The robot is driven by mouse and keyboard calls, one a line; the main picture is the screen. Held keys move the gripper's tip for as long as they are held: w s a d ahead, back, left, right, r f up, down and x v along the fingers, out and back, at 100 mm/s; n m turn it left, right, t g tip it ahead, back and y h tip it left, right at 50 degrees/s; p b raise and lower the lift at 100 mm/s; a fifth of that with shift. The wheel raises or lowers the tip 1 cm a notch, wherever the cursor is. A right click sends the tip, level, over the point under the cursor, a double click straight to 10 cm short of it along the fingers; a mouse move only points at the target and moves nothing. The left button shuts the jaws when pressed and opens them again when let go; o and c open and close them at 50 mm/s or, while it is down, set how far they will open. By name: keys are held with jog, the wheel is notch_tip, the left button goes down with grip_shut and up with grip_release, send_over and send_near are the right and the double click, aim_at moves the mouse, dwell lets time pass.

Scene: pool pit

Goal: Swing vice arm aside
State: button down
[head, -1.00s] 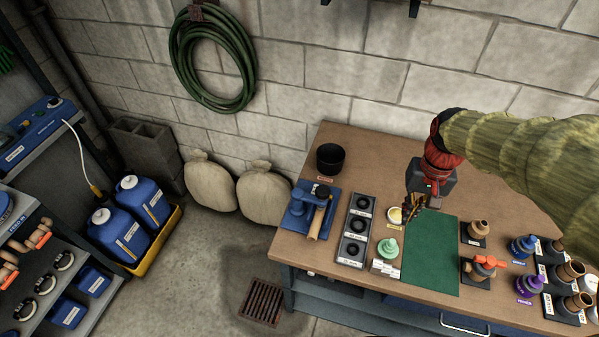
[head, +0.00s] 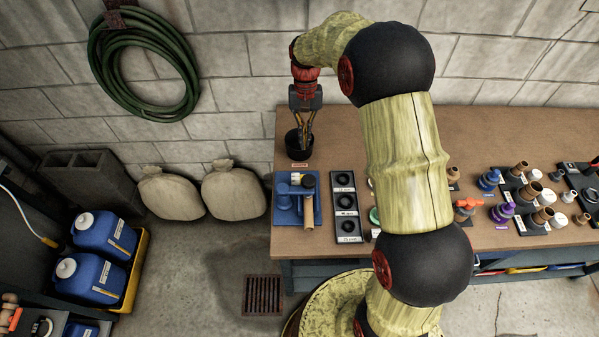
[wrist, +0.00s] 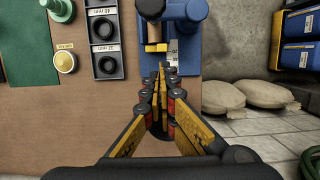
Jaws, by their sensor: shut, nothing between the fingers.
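The blue vice (head: 286,200) stands on its blue base plate near the table's left front corner. My gripper (head: 303,148) is shut and empty, pointing down at the black pot behind the vice. It is apart from the vice. In the wrist view the fingers (wrist: 165,75) converge just short of the blue plate.
The black pot (head: 292,150) is close around or behind my fingertips; I cannot tell which. A dark tray with round holes (head: 347,237) stands right of the vice. Two sacks (head: 234,190) lie on the floor left of the table. My arm hides the table's middle.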

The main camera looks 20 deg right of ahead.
aim_at(296, 190)
jog(key=shift+a+f, duration=0.1)
jog(key=shift+a, duration=0.1)
jog(key=shift+s+a+f+b, duration=0.25)
jog(key=shift+s+f, duration=0.75)
jog(key=shift+f, duration=0.6)
jog(key=shift+s+a+f+b, duration=0.2)
jog(key=shift+s+a+f, duration=0.15)
jog(key=shift+s+f, duration=0.95)
jog(key=shift+s+a+f+b, duration=0.25)
jog(key=shift+s+f, duration=0.45)
jog(key=shift+f, duration=1.2)
